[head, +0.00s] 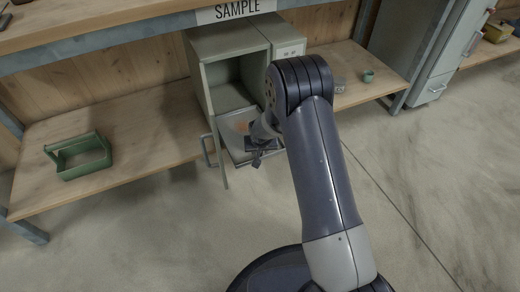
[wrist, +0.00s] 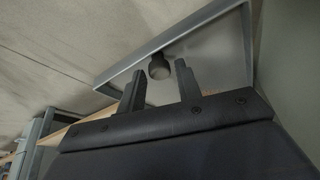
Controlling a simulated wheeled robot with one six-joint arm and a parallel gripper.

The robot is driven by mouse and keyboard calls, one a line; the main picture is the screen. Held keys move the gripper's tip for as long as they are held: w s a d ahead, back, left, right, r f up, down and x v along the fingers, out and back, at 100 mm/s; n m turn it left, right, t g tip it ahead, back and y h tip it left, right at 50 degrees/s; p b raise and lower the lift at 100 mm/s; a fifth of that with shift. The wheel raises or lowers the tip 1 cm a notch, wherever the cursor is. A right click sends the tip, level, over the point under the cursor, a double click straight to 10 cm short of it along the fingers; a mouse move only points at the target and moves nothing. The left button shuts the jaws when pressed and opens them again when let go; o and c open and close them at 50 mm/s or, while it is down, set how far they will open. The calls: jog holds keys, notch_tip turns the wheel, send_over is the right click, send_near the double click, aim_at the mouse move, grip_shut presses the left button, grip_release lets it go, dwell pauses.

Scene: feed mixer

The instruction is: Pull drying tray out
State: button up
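The drying tray (head: 236,152) is a shallow grey tray at the bottom of the open grey cabinet (head: 203,85), and part of it sticks out of the front. Some orange-brown material lies in it. In the wrist view the tray's grey rim (wrist: 120,72) slants across the top, with a dark round knob (wrist: 159,67) at it. My gripper (head: 262,152) is at the tray's front. In the wrist view my gripper (wrist: 160,69) has its two fingers apart, one on either side of the knob, with small gaps visible. My arm hides the tray's right part.
A green carrier (head: 80,157) sits on the wooden shelf (head: 140,130) at left. A small green cup (head: 368,76) is on the right shelf. The floor in front is clear.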

jog(key=shift+o, duration=1)
jog(key=p+v, duration=0.4)
jog(key=v, duration=0.6)
jog(key=shift+r, duration=0.4)
jog(key=shift+s+f, duration=0.1)
jog(key=b+x, duration=0.4)
jog(key=x, duration=0.7)
jog(key=shift+r, duration=0.2)
jog(key=shift+w+a, duration=0.15)
jog(key=shift+w, duration=0.15)
